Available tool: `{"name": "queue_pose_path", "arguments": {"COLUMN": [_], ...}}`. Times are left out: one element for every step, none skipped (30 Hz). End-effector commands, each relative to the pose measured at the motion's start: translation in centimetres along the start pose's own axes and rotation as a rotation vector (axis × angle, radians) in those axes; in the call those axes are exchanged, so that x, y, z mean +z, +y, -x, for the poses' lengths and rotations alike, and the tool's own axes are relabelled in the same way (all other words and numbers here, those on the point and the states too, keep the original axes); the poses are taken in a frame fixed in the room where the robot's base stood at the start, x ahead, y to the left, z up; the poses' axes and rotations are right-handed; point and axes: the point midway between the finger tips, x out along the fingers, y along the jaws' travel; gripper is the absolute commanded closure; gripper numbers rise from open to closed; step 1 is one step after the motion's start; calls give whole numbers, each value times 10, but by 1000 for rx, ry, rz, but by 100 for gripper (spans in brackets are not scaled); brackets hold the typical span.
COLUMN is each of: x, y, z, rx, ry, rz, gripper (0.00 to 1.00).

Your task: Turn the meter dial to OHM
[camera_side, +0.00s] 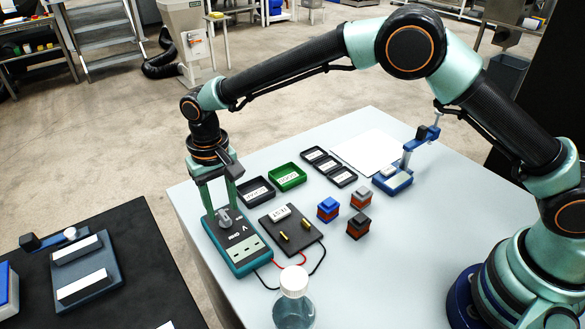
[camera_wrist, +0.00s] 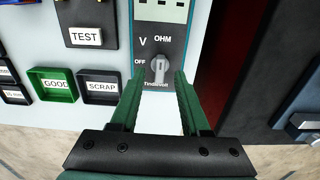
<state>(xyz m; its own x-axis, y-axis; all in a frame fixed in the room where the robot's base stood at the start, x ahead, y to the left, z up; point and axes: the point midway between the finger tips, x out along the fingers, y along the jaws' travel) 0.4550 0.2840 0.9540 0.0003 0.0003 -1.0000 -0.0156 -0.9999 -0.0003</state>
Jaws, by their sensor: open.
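The teal and dark grey meter (camera_side: 240,252) stands at the table's left edge in the side view, and its face (camera_wrist: 176,54) is upright in the wrist view. Its light grey dial (camera_wrist: 158,68) sits below the printed labels OFF, V and OHM. OFF is to its left, V above left, OHM above. The knob's ridge looks roughly vertical in the wrist view; I cannot tell its exact setting. My green gripper (camera_wrist: 160,76) is open, with one finger on either side of the dial (camera_side: 224,218) and gaps visible between. In the side view my gripper (camera_side: 221,210) points down over the meter.
A dark TEST board (camera_side: 308,246) with leads lies beside the meter. The green GOOD tray (camera_side: 303,181) and black SCRAP tray (camera_side: 243,186) are behind. Several small blocks, including a blue one (camera_side: 328,203), stand right of the board. A clear bottle (camera_side: 294,310) stands in front.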

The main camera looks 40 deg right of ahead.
Motion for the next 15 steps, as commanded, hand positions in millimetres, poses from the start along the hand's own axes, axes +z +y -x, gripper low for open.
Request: {"name": "queue_pose_path", "arguments": {"x": [-1, -1, -1, -1, -1, -1, -1, -1, -1, -1, -1, -1, -1, -1, -1], "y": [0, -1, -1, -1, -1, -1, 0, 0, -1, -1, 0, 0, 0, 0, 0], "z": [11, 17, 26, 32, 39, 47, 53, 59, 66, 72, 76, 82, 86, 90, 94], "rx": [-2, -3, -3, -4, -4, -4, -3, -4, -3, -3, -3, -3, -3, -3, -2], "ry": [3, 5, 5, 6, 5, 5, 5, 6, 5, 5, 4, 5, 4, 4, 4], "rz": [0, 0, 0, 0, 0, 0, 0, 0, -1, -1, -1, -1, -1, -1, -1], "gripper": [54, 54, 54, 54, 54, 54, 54, 54, 54, 54, 54, 54, 54, 54, 54]}}
